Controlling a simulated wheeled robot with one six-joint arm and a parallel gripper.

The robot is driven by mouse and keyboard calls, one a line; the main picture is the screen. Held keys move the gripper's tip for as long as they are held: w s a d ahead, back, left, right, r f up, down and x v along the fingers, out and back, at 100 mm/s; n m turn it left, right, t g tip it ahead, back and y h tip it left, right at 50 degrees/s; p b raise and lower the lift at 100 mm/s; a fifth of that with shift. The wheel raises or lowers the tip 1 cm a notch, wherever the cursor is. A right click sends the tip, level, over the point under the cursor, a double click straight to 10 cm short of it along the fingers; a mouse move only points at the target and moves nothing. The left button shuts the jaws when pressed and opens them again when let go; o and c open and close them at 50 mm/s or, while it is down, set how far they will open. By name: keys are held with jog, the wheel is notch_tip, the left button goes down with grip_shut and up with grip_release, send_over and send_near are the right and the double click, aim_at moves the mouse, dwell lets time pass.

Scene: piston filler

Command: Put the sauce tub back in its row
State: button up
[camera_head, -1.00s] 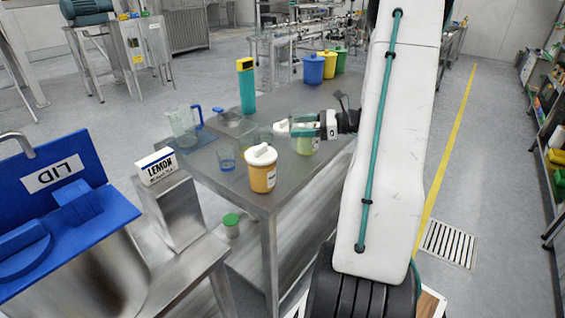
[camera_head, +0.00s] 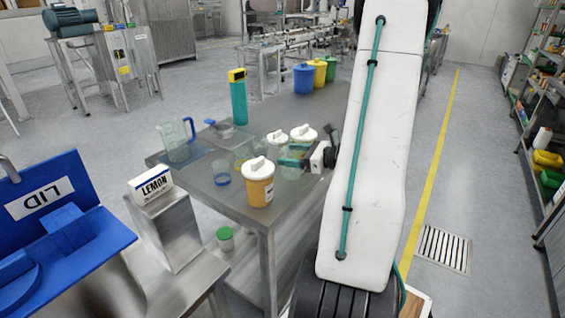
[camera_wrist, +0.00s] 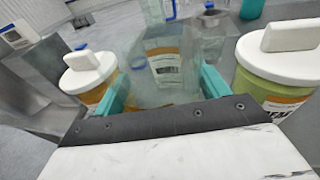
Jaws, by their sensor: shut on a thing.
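In the wrist view this held tub (camera_wrist: 166,68) looks pale and see-through, with an orange-and-white label, between the fingers. An orange tub with a white lid (camera_head: 258,184) stands nearer the table's front corner; it is at the left in the wrist view (camera_wrist: 88,75). A yellow-green tub (camera_wrist: 278,85) stands close on the right; its white lid (camera_head: 303,133) shows behind my gripper. I cannot tell whether the held tub's base touches the table.
The steel table (camera_head: 235,205) also holds a small blue-tinted cup (camera_head: 221,172), a clear jug (camera_head: 177,142), a teal bottle (camera_head: 238,98) and coloured bins (camera_head: 304,78) at the back. A LEMON box (camera_head: 151,186) stands on a separate pedestal.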

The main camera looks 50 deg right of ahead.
jog(key=w, duration=0.3)
jog(key=shift+w+f, duration=0.15)
jog(key=shift+w, duration=0.15)
jog(key=shift+f, duration=1.75)
jog(key=shift+f, duration=0.1)
jog(key=o, duration=1.4)
jog(key=shift+s+d, duration=0.1)
jog(key=shift+s, duration=0.05)
jog(key=v, duration=1.1)
jog(key=shift+s, duration=0.3)
jog(key=shift+d, duration=0.15)
